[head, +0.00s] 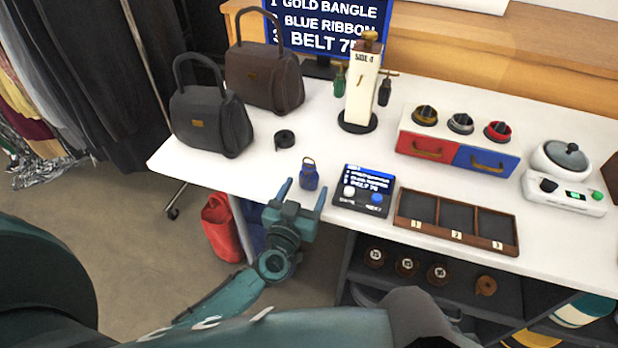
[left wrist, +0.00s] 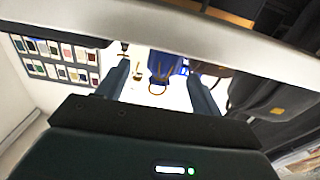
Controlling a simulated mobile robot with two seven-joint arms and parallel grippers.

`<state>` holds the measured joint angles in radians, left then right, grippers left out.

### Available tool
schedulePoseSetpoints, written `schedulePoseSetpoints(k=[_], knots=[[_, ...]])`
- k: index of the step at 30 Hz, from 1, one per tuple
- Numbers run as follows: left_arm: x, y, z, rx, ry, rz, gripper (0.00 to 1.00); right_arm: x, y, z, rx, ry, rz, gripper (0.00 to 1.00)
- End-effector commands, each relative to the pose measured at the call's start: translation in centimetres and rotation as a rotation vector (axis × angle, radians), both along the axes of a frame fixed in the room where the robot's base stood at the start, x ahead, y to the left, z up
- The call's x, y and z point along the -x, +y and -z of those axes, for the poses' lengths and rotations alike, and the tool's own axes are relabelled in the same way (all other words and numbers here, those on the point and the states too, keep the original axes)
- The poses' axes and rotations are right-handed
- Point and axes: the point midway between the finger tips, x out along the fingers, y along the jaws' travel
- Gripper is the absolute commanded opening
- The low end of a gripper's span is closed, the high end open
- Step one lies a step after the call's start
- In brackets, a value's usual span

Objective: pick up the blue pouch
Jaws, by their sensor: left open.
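The blue pouch (head: 309,179) is small, with a gold ring handle on top. It stands upright on the white table near its front edge, left of the small display panel. My left gripper (head: 303,188) is open and empty at the table's front edge, its two fingers pointing toward the pouch, one to each side in the picture. My right gripper is not in view.
A red bag (head: 221,228) is below the table edge.

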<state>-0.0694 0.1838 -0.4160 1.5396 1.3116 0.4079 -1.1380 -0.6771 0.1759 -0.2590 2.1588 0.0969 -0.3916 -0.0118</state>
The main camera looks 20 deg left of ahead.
Motion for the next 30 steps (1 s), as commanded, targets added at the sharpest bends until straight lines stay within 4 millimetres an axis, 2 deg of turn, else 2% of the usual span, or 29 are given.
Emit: schedulePoseSetpoints(k=[10,19,30], knots=[[-4.7,0.4,0.0,0.000,-0.004,0.000,0.66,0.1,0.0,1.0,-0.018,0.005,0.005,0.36],[-5.0,0.3,-0.1,0.000,-0.001,0.000,0.66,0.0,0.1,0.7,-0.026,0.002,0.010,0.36],[-5.0,0.3,-0.1,0.000,-0.001,0.000,0.36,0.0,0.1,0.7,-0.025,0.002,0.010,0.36]])
